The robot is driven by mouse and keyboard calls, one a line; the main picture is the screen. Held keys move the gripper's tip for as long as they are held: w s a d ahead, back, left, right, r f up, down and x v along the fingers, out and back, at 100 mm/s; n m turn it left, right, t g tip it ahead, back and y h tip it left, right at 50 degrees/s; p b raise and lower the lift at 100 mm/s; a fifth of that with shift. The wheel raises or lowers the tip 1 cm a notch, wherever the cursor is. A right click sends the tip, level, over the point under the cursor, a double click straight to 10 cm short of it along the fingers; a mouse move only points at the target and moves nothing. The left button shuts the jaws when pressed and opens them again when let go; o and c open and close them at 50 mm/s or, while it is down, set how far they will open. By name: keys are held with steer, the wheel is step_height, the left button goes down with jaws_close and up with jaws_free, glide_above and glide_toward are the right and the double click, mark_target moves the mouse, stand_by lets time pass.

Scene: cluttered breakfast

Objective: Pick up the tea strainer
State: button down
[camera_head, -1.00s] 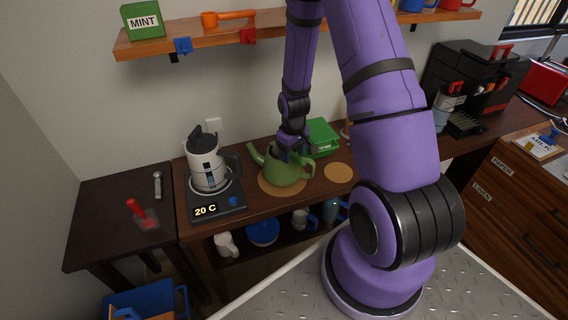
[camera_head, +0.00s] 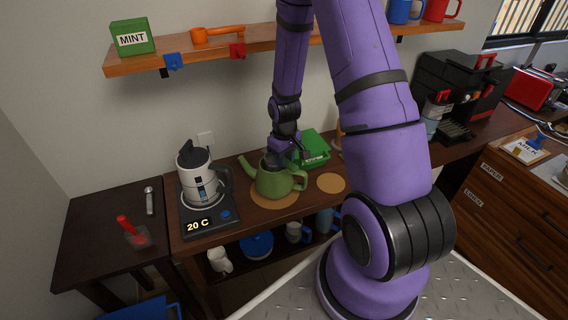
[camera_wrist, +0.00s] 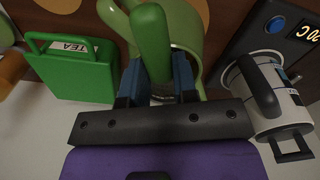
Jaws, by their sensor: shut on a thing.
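The green teapot (camera_head: 276,183) sits on a round cork mat (camera_head: 275,201) on the wooden counter, with its spout to the left. My gripper (camera_head: 276,160) points down at the top of the teapot. In the wrist view, the blue fingers (camera_wrist: 160,85) are closed on both sides of an upright green piece, which I take for the handle of the tea strainer (camera_wrist: 152,42). A silvery rim shows between the fingertips. The strainer's lower part is hidden, so I cannot tell how far it sits in the teapot.
The wall shelf (camera_head: 190,55) hangs above.

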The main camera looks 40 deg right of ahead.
step_height(320, 180, up, 16)
steer(key=shift+f, duration=0.25)
stand_by(0.3)
